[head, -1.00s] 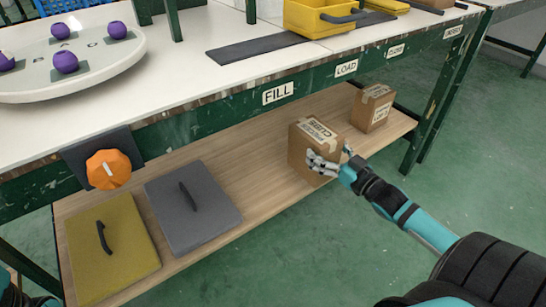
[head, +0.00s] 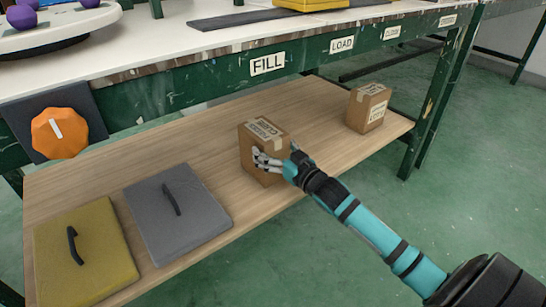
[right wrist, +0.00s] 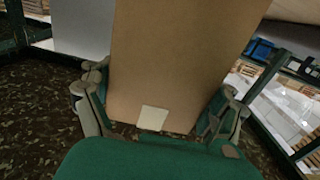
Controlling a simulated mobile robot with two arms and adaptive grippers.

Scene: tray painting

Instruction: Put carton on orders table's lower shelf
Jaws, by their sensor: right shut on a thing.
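A brown carton (head: 262,134) with a printed label on top is at the middle of the orders table's wooden lower shelf (head: 215,135). My right gripper (head: 274,166) is shut on its near side. The carton looks upright; I cannot tell whether its base touches the shelf. In the right wrist view the carton (right wrist: 180,60) fills the space between the fingers of the gripper (right wrist: 155,115), with a pale patch low on its face. A second, smaller-looking carton (head: 368,108) stands on the shelf farther right. My left gripper does not show.
A grey lid (head: 190,225) and a yellow lid (head: 90,265), each with a dark handle, lie on the shelf's left part. An orange knob (head: 60,133) is on the table front. Bare shelf lies between the two cartons. A green leg (head: 430,105) stands at the right end.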

